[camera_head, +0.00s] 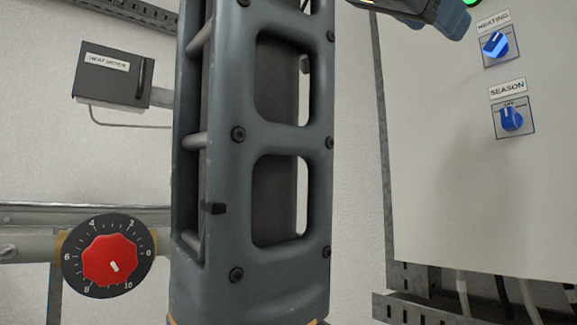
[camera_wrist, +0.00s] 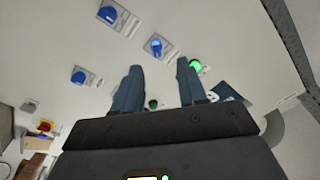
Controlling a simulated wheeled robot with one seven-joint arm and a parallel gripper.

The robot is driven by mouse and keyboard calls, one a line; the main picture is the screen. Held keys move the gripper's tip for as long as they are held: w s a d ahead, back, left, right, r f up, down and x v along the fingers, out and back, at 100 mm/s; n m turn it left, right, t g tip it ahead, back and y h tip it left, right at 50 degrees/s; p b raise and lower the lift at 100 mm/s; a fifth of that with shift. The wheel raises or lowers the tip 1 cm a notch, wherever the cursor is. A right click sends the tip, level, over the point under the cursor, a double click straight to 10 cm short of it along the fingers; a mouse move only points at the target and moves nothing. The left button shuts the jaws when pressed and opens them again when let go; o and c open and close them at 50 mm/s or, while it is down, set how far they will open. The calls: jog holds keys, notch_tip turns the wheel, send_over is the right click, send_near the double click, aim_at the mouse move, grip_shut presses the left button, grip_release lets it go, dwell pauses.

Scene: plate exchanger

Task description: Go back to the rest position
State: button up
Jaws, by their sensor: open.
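My gripper (camera_head: 440,14) shows only in part at the top right of the head view, in front of the upper part of the pale control panel (camera_head: 450,190). In the wrist view my gripper (camera_wrist: 159,68) has its two fingers apart, with a gap between them and nothing held. The panel fills much of the wrist view beyond the fingertips. A lit green lamp (camera_wrist: 195,66) shows by the right fingertip, and a small dark round part (camera_wrist: 152,103) shows between the fingers. I cannot tell how far the fingers are from the panel.
Blue HEATING (camera_head: 495,44) and SEASON (camera_head: 511,118) knobs are on the panel. A red dial (camera_head: 108,262) sits on a pipe at lower left. A dark labelled box (camera_head: 112,76) is on the wall. My own arm link hides the middle. Cables hang below the panel.

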jog(key=w+a+f+n+t+y, duration=0.1)
jog(key=w+f+n+t, duration=0.1)
jog(key=w+f+n, duration=0.35)
jog(key=w+a+f+n+t+y, duration=0.1)
jog(key=w+f+n+t, duration=0.15)
jog(key=f, duration=0.55)
jog(key=w+f+n+t+y, duration=0.1)
jog(key=w+f+n+t, duration=0.2)
jog(key=f, duration=0.4)
notch_tip(320, 180, down, 26)
jog(key=s+d+n+y, duration=0.2)
jog(key=n+y, duration=0.6)
jog(key=n, duration=0.1)
jog(key=s+d+f+n+g+y, duration=0.2)
jog(key=s+d+f+y, duration=0.15)
jog(key=s+f, duration=1.25)
jog(key=s+d+m+g, duration=0.2)
jog(key=s+d+m, duration=0.1)
jog(key=s, duration=2.1)
jog(key=shift+d+f, duration=0.2)
